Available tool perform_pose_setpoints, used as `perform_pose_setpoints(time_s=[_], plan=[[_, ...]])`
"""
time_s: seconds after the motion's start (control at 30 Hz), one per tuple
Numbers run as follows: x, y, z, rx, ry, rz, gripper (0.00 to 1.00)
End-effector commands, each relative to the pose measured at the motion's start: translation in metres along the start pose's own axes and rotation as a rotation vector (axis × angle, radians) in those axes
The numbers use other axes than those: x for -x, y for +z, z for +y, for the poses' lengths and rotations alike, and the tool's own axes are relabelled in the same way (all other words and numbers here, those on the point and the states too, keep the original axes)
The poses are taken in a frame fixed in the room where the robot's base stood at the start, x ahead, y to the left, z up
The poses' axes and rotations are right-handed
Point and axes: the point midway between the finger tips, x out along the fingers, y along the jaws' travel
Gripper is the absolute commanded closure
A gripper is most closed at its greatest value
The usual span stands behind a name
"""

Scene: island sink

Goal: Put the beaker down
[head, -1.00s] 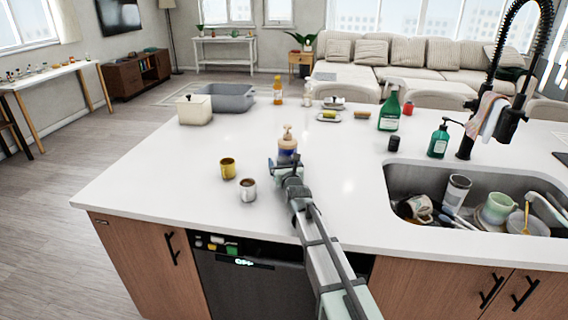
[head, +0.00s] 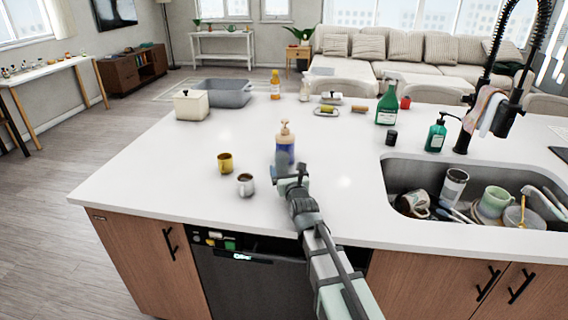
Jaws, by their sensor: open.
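No thing is plainly recognisable as the beaker. A small white-grey cup (head: 245,185) with a dark drink-like inside stands upright on the white counter, left of my gripper. A yellow cup (head: 225,162) stands just behind it. My gripper (head: 288,173) is open over the counter, in front of a pump bottle (head: 285,148) with a blue-purple label. The bottle stands upright and nothing shows between my fingers. My gripper is apart from both cups; whether it touches the bottle I cannot tell.
The sink (head: 388,180) at right holds a tall tumbler (head: 454,187), a green mug (head: 493,202) and other dishes. A green spray bottle (head: 387,105) and soap bottle (head: 436,136) stand behind it. A white canister (head: 192,106) and grey tub (head: 222,93) stand far left.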

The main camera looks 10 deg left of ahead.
Motion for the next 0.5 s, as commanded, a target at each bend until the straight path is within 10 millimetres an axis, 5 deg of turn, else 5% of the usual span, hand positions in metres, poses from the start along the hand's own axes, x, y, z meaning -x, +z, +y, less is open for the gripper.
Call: perform_pose_setpoints(time_s=[0.2,0.5], plan=[[0.029,0.0,0.0,0.0,0.0,0.0,0.08],[0.031,0.0,0.0,0.0,0.0,0.0,0.08]])
